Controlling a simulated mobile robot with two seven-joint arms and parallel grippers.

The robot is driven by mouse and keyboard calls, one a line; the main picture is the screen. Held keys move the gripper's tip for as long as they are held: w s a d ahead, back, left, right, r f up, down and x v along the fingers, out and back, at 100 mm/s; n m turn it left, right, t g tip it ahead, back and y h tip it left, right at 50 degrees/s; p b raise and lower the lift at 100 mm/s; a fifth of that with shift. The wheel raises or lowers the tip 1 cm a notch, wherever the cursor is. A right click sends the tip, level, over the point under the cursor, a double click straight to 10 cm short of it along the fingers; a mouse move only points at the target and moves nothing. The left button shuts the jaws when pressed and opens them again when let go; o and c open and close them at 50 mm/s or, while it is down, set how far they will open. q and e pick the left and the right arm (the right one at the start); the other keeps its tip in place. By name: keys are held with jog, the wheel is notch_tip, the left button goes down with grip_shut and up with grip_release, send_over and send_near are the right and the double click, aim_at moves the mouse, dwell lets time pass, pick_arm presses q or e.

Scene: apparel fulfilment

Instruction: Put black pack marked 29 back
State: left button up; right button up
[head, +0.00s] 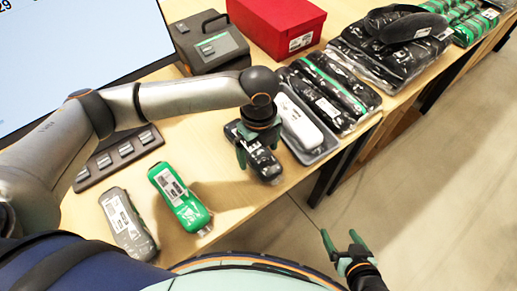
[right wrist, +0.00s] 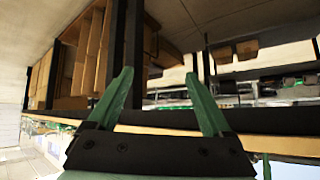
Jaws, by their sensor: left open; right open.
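A black pack (head: 264,164) in clear wrap lies on the wooden table, left of a grey tray. Its marking is not readable here. My left gripper (head: 257,148) is directly over this pack, fingers pointing down on either side of it, open; whether they touch it I cannot tell. The gripper hides the pack's upper middle. My right gripper (head: 342,243) is open and empty over the floor, right of the table edge. Its two green fingers also show spread in the right wrist view (right wrist: 160,95), with nothing between them.
The grey tray (head: 322,155) holds a white-topped item. Black packs (head: 323,103) lie behind it. A green pack (head: 179,192) and a grey pack (head: 126,222) lie at front left.

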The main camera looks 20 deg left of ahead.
aim_at(259, 152)
pick_arm(q)
notch_tip(259, 152, up, 12)
jog(key=p, duration=0.2)
dwell(0.4)
